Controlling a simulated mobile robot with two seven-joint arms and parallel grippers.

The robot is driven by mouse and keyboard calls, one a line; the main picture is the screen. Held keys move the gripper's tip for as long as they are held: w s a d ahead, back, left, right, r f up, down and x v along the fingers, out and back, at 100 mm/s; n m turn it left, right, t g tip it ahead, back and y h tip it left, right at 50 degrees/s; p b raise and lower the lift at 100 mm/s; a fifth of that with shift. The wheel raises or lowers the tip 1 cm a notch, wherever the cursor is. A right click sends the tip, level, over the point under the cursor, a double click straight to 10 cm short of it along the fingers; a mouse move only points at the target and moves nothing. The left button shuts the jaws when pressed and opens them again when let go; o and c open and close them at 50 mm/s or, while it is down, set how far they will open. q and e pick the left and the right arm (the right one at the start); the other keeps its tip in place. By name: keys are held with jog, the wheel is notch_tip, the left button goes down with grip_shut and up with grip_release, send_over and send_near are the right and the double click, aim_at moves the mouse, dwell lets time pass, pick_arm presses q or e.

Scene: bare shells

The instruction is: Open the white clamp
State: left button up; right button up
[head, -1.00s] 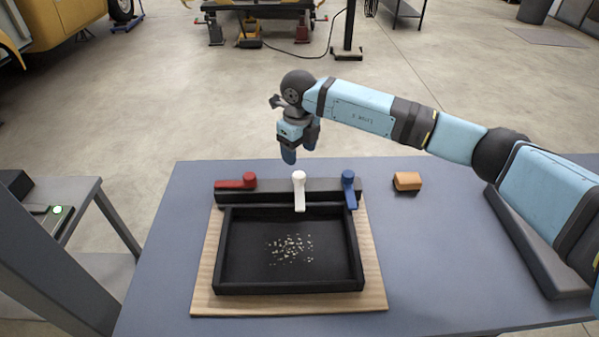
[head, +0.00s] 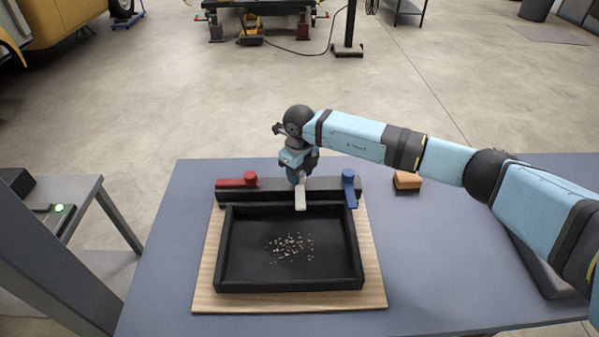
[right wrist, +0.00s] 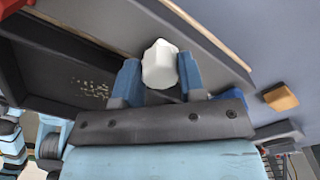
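The white clamp (head: 300,196) is on the black bar behind the tray, between the red and blue clamps. Its lever points toward the tray, and my right gripper hides its top in the head view. My right gripper (head: 297,180) is down at the white clamp. In the right wrist view, the white clamp's knob (right wrist: 160,64) lies between the two blue fingers of my right gripper (right wrist: 160,78). I cannot tell whether the fingers press on it. My left gripper is not in view.
The red clamp (head: 236,182) points left along the black bar (head: 270,193). The blue clamp (head: 349,190) points toward the tray. The black tray (head: 289,287) holds small pale bits and sits on a wooden board (head: 205,300). An orange block (head: 407,180) lies right on the table (head: 440,270).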

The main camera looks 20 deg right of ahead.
grip_shut()
jog(key=m, duration=0.3)
jog(key=shift+m, duration=0.3)
jog(key=m, duration=0.4)
jog(key=shift+m, duration=0.3)
jog(key=m+p, duration=0.1)
jog(key=m, duration=0.3)
jog(key=shift+r, duration=0.1)
jog(key=m+p, duration=0.1)
jog(key=m, duration=0.4)
jog(key=shift+m+p, duration=0.35)
jog(key=shift+m, duration=0.05)
